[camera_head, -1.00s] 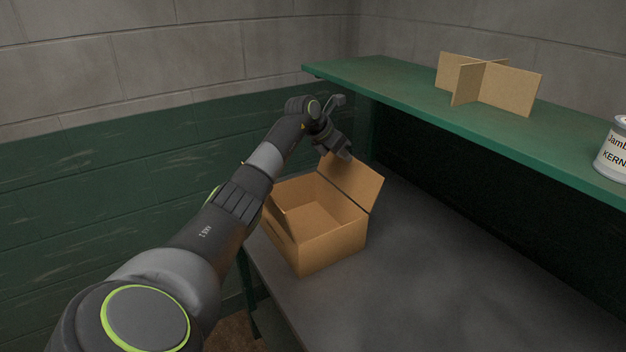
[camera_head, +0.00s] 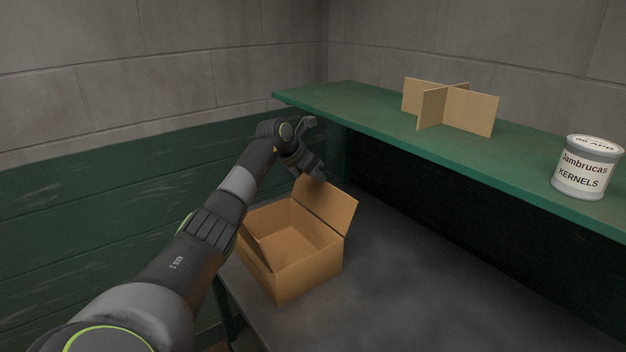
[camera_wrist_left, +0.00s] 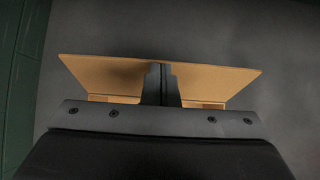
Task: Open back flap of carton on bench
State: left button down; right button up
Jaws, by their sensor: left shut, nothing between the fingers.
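The open cardboard carton (camera_head: 309,277) stands on the dark grey bench, its inside showing empty where I can see. Its back flap (camera_head: 332,207) stands up on the far side and leans outward, away from the opening. The flap also shows in the left wrist view (camera_wrist_left: 215,82) as a wide tan panel. My left gripper (camera_head: 319,174) is at the flap's top edge, pointing down. In the left wrist view its fingers (camera_wrist_left: 162,75) are together in front of the flap's middle, with nothing between them. Whether they touch the flap I cannot tell. My right gripper is not in view.
A green shelf (camera_head: 395,122) overhangs the back of the bench. It carries a cardboard divider (camera_head: 470,110) and a labelled can (camera_head: 586,168). The grey bench top (camera_head: 400,285) is clear right of the carton. A green and grey block wall (camera_head: 80,190) stands at the left.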

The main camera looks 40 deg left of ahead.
pick_arm(q)
jog(key=b+v, duration=0.4)
jog(key=v, duration=1.3)
jog(key=shift+s+r, duration=0.2)
jog(key=shift+a, duration=0.1)
